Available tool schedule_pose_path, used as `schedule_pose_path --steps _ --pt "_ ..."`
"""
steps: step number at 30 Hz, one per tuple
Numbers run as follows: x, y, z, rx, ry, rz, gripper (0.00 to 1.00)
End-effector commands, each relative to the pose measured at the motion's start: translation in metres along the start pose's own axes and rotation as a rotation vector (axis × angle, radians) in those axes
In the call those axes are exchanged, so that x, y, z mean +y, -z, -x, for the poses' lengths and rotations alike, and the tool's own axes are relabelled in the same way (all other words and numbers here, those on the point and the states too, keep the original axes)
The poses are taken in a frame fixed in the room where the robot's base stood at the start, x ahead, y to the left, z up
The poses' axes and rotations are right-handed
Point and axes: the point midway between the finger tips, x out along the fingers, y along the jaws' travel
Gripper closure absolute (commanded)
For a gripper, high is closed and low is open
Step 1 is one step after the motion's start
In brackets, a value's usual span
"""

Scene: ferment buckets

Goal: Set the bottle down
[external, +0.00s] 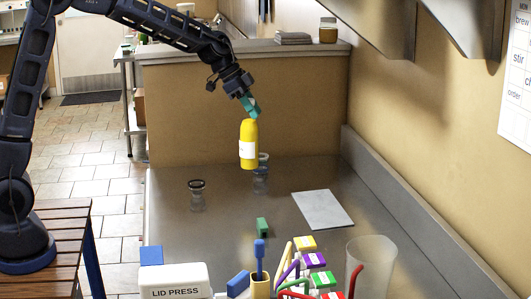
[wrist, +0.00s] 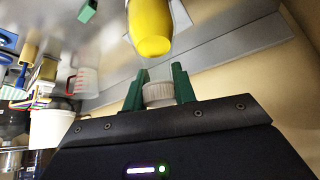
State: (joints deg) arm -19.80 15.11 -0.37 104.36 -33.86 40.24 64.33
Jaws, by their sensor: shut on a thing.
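The bottle (external: 248,146) is yellow with a white label. It hangs roughly upright below my gripper (external: 250,106), in front of the back wall of the counter. Its base appears to be above the metal counter (external: 170,245). In the wrist view my gripper's green fingers (wrist: 159,88) are shut on a pale ribbed cap (wrist: 158,94), with the yellow bottle body (wrist: 150,28) just beyond it. The label is not seen in the wrist view.
A small glass jar (external: 197,196) stands left of the bottle, and another (external: 261,180) is just below it in the picture. A grey flat sheet (external: 322,209) lies to the right. A green block (external: 262,227), a lid press (external: 178,281) and a clear pitcher (external: 372,262) are nearer the front.

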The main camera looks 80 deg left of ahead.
Motion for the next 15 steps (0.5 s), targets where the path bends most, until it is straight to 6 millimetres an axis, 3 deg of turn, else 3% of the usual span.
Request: schedule_pose_path --steps 9,15 --pt "0.000 -0.030 -0.048 0.000 0.000 0.002 1.00" --pt "0.000 -0.036 -0.057 0.002 0.001 -0.001 1.00"
